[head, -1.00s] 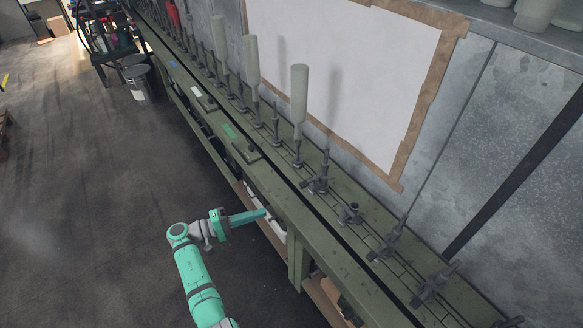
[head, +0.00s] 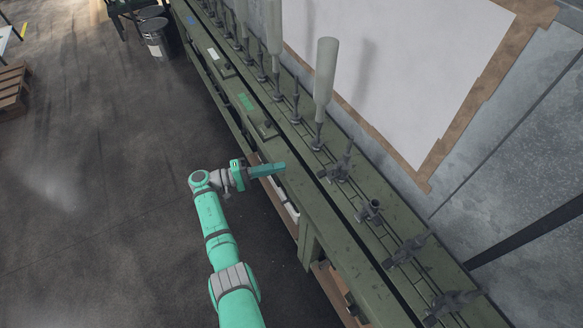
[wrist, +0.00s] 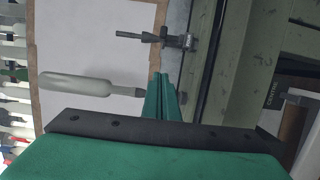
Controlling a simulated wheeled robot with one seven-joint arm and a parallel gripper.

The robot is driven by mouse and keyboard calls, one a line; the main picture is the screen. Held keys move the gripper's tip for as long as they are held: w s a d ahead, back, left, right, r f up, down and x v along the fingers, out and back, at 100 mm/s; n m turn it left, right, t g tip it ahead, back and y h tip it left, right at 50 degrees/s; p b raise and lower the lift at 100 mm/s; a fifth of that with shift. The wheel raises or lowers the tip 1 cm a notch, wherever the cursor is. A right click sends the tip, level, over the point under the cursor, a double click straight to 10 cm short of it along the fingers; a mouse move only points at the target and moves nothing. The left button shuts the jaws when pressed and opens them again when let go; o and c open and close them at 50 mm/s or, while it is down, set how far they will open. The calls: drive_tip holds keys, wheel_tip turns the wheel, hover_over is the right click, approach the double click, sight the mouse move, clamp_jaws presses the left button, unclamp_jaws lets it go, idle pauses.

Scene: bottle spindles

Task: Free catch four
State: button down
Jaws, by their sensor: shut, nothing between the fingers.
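My gripper (head: 277,168) is shut and empty, above the front edge of a long green bench (head: 285,185). In the wrist view its green fingers (wrist: 161,97) are together. Dark fittings with levers stand along the bench: one (head: 340,168) just right of my gripper, a short one (head: 370,210), and others (head: 406,248) (head: 452,302) nearer me. A pale bottle (head: 325,78) stands upright on a spindle (head: 317,135). In the wrist view the bottle (wrist: 80,84) lies left of the fingers and a dark fitting (wrist: 160,38) beyond them. I cannot tell which is catch four.
More spindles (head: 277,85) and pale bottles (head: 274,25) line the bench farther back. A white board (head: 400,75) with a brown border is on the wall behind. A bin (head: 156,40) and a wooden pallet (head: 12,88) stand on the floor. The floor left of my arm is clear.

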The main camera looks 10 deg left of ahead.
sight(329, 170)
drive_tip(key=d, duration=1)
drive_tip(key=shift+d, duration=0.35)
drive_tip(key=shift+d, duration=0.1)
